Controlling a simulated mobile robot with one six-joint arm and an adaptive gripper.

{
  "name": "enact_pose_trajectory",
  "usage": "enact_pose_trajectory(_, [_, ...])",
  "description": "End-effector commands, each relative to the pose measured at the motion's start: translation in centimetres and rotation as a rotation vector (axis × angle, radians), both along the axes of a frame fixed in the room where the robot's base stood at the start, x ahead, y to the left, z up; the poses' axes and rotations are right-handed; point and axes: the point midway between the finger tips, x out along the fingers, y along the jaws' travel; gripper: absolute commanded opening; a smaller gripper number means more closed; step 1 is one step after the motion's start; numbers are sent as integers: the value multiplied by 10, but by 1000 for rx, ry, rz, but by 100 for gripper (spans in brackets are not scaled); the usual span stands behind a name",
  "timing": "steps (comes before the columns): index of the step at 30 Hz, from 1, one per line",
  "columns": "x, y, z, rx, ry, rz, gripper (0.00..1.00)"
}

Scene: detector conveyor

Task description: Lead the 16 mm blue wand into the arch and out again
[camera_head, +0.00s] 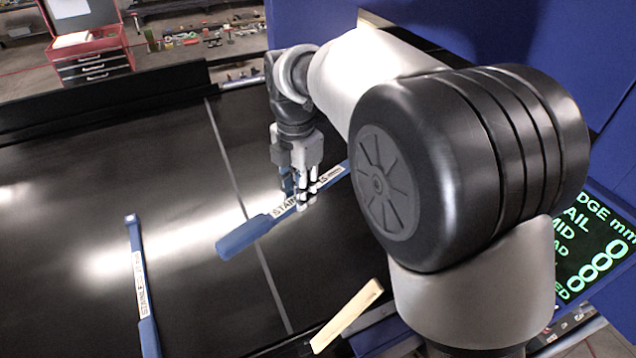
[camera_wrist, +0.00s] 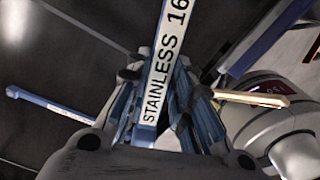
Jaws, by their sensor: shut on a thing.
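The 16 mm blue wand (camera_head: 245,236) is in my gripper (camera_head: 304,198), whose fingers are shut across its labelled part. Its wide blue handle points to the lower left and its thin end to the upper right, behind my arm. In the wrist view the wand (camera_wrist: 166,70) passes between the blue finger pads and its white label reads "STAINLESS 16". I cannot tell if it touches the belt. The arch seems to be the big blue housing (camera_head: 460,22) at the upper right; its opening is mostly hidden by my arm.
A second blue wand (camera_head: 140,285) with a white label lies on the black belt (camera_head: 90,200) at the left. A cream stick (camera_head: 346,316) lies by the near edge. A green-lettered display (camera_head: 592,240) is at the right. The belt's left part is mostly free.

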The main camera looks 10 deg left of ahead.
Motion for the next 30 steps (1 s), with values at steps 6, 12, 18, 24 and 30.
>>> enact_pose_trajectory(6, [-18,27,1,1,-2,4,0])
enact_pose_trajectory(12, [-33,50,1,1,-2,3,0])
enact_pose_trajectory(18, [-49,73,2,0,-1,2,0])
enact_pose_trajectory(24, [-64,97,1,0,0,3,0])
enact_pose_trajectory(30, [-77,116,2,1,-2,2,0])
